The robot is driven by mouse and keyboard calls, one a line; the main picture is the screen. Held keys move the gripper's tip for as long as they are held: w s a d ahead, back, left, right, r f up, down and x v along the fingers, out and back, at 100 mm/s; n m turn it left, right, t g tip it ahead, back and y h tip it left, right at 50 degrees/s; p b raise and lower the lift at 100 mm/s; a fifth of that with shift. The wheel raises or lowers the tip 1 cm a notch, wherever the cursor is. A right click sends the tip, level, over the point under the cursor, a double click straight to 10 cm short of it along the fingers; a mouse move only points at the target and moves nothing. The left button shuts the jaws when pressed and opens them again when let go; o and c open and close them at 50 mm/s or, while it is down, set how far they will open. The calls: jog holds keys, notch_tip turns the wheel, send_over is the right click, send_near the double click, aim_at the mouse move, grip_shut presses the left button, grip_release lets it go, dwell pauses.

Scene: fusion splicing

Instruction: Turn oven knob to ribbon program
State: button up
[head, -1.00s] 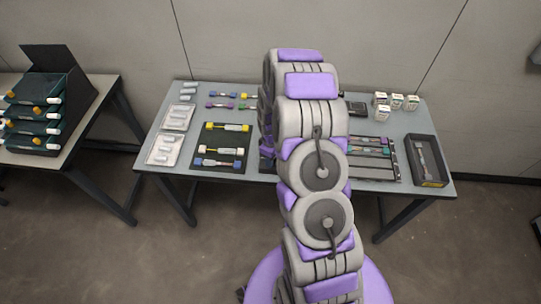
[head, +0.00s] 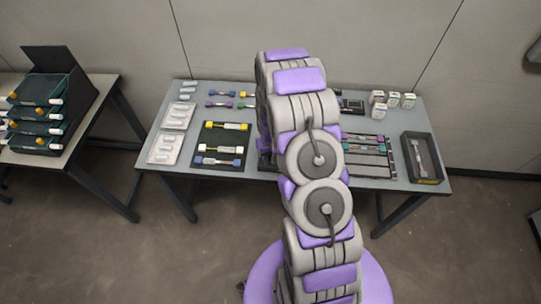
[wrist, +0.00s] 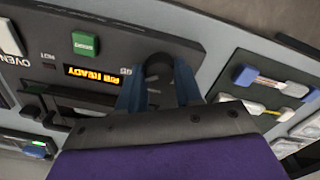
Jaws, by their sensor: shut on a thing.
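The oven's dark control panel (wrist: 118,45) fills the upper left of the wrist view. Its dark round knob (wrist: 158,68) sits between the two blue-grey fingers of my gripper (wrist: 158,82), which is shut on it. The fingers and the knob's dark colour hide any pointer or program marks on it. Left of the knob is an amber display (wrist: 93,76) with text that includes READY. A green button (wrist: 85,44) is above the display. In the head view my arm hides the oven and the gripper.
In the wrist view, holders with blue-, white- and yellow-ended pieces (wrist: 270,80) lie on the table to the right. In the head view the grey table (head: 290,187) also carries trays, small white boxes (head: 392,99) and a dark bin (head: 435,178). A rack (head: 40,113) stands on the left table.

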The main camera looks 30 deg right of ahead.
dwell(0.3)
jog(key=o, duration=1)
jog(key=shift+o, duration=0.2)
notch_tip(320, 180, up, 17)
jog(key=p, duration=0.1)
jog(key=shift+r+p, duration=0.2)
jog(key=shift+p, duration=0.15)
jog(key=shift+w, duration=0.1)
